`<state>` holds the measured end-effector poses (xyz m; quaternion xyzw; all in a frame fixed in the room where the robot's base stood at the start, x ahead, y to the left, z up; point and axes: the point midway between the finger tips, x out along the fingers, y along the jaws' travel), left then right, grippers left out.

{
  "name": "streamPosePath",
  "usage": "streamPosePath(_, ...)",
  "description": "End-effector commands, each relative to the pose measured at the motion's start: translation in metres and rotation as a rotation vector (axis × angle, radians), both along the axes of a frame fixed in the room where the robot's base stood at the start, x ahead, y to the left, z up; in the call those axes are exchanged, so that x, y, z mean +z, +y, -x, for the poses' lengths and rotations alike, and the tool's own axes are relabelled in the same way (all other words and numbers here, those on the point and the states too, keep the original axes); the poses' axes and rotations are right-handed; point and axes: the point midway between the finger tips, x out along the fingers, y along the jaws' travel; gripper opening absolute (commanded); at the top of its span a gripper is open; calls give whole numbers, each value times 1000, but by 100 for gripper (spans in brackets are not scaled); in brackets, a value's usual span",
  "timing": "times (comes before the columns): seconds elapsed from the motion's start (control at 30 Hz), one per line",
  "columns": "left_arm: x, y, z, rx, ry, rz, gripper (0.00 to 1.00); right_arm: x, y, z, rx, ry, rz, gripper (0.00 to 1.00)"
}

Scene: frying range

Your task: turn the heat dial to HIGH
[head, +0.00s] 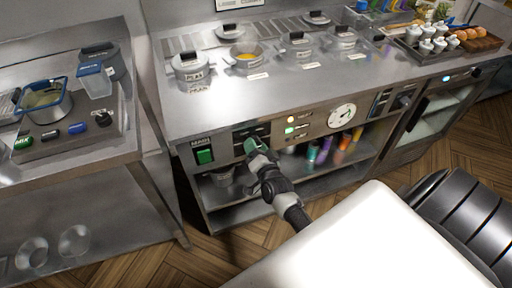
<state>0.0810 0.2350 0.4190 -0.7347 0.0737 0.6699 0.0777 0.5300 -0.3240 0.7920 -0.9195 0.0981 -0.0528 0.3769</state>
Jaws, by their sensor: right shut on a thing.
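The heat dial sits on the front control panel (222,143) of the steel range, to the right of the green MAIN switch (204,156). My right gripper (254,146) reaches up to the panel and is shut on the dial. The gripper covers the dial almost wholly, so its pointer and setting cannot be read. My left gripper is not in view.
Indicator lamps (290,125) glow right of the gripper, and a round white gauge (342,116) is farther right. Lidded pots stand on the steel counter (225,108) above. Colourful bottles (323,150) stand on the shelf below. A side table (75,151) is at left.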

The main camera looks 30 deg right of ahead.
Motion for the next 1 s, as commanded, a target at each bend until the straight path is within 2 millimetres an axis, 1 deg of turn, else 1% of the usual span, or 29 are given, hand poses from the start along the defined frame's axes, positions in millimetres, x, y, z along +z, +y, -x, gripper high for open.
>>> streamPosePath(0.5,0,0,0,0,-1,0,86,0,0,0,-1,-5,-22,26)
streamPosePath(0.53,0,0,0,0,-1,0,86,0,0,0,-1,-5,-22,53)
streamPosePath(0.67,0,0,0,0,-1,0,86,0,0,0,-1,-5,-21,73)
streamPosePath(0.7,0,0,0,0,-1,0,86,0,0,0,-1,-5,-21,75)
streamPosePath(0.9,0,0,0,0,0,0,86,0,0,0,0,-5,-19,75)
streamPosePath(1.0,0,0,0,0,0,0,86,-1,1,3,0,-4,-20,75)
